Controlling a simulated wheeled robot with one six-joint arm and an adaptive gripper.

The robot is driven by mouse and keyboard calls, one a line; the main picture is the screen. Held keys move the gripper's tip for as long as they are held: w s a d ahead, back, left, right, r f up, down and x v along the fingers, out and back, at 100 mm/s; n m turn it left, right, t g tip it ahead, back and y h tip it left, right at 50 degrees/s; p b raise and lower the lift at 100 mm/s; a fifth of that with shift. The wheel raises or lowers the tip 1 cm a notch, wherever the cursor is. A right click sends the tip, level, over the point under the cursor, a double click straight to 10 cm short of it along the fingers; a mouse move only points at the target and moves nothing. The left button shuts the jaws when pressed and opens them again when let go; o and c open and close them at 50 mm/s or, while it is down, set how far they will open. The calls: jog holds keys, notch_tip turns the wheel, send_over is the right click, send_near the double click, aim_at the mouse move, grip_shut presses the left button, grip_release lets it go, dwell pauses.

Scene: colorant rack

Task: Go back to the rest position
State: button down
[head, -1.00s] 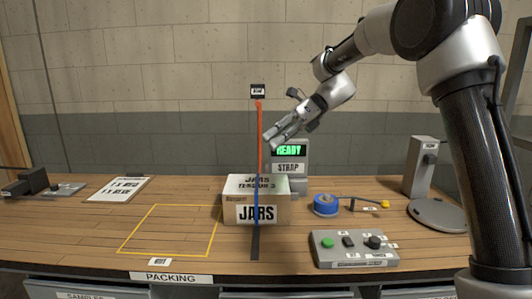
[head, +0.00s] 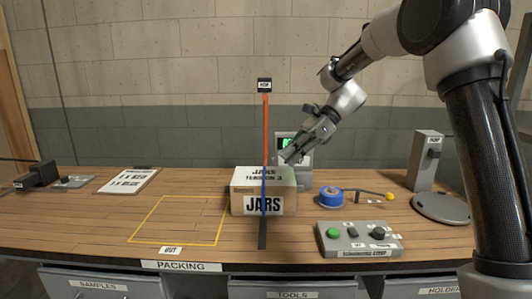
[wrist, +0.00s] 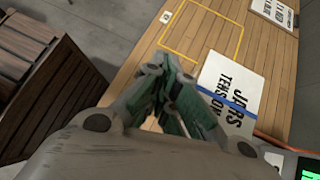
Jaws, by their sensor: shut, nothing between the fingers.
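My gripper (head: 290,156) is shut and empty. It hangs in the air above and to the right of the JARS box (head: 245,204), apart from it. In the wrist view its closed fingers (wrist: 165,62) show in front of the table. The box also shows there (wrist: 240,75), with a blue band across its lettered top. My arm reaches in from the right.
A strap machine with a green screen (head: 286,143) stands behind the box, partly hidden by my gripper. A blue tape roll (head: 331,196) and a button panel (head: 360,239) lie at right. A yellow outlined area (head: 180,220) at left is empty. A clipboard (head: 128,181) lies behind it.

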jog(key=s+d+f+n+t+h, duration=0.3)
jog(key=s+d+n+h, duration=0.3)
jog(key=s+d+n, duration=0.9)
jog(key=s+d+r+t+h, duration=0.1)
jog(key=s+d+t, duration=0.1)
jog(key=s+d, duration=0.4)
jog(key=s+d+r+t+h, duration=0.2)
jog(key=s+d, duration=0.5)
jog(key=s, duration=0.1)
jog(key=shift+r+n, duration=0.25)
jog(key=shift+n, duration=0.15)
jog(key=shift+d, duration=0.1)
